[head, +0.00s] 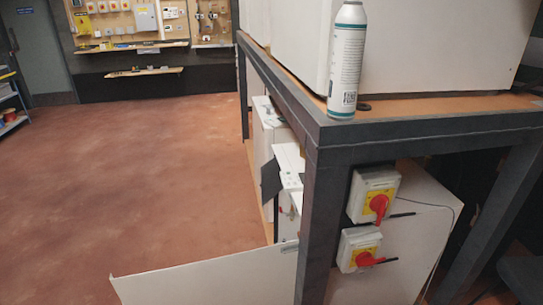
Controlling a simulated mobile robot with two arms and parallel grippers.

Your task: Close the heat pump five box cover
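A large flat white panel (210,278), which looks like an open box cover, stands out to the left from the rack's near corner post. Its right end meets the post at a small grey metal piece (289,246), and its lower part runs out of the picture. Behind the post are white box units (289,160) on the lower level, partly hidden; I cannot tell which is number five. A dark flap (270,180) sticks out from one of them. Neither of my grippers is in view.
A dark metal rack (320,135) carries large white units (440,45) and a spray can (347,60) at its corner. Two red-and-yellow rotary switches (375,195) (360,250) sit right of the post. The reddish floor (120,180) on the left is clear.

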